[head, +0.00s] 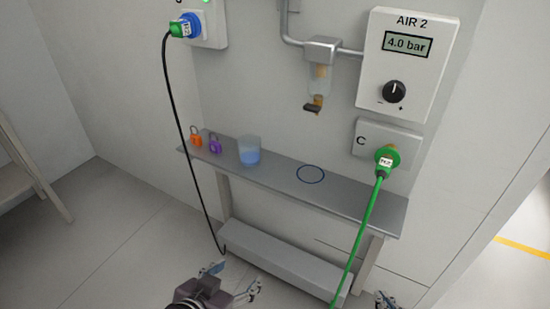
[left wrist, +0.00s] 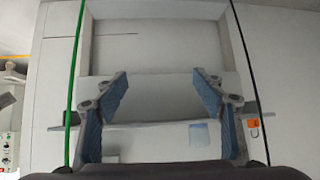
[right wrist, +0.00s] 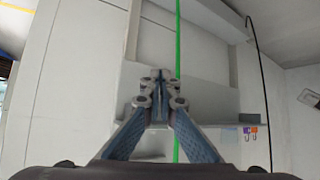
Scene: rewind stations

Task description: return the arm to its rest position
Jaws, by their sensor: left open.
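My left gripper (head: 232,279) is at the bottom of the head view, in front of the low ledge under the shelf. In the left wrist view its two blue-padded fingers (left wrist: 157,88) are wide apart with nothing between them. My right gripper (head: 386,301) shows only in part at the bottom edge of the head view, right of the green hose. In the right wrist view its fingers (right wrist: 160,78) come together at the tips, and I see nothing held. The green hose (right wrist: 178,50) passes behind the fingers in that view.
A black cable (head: 179,130) and green hose (head: 361,235) hang in front.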

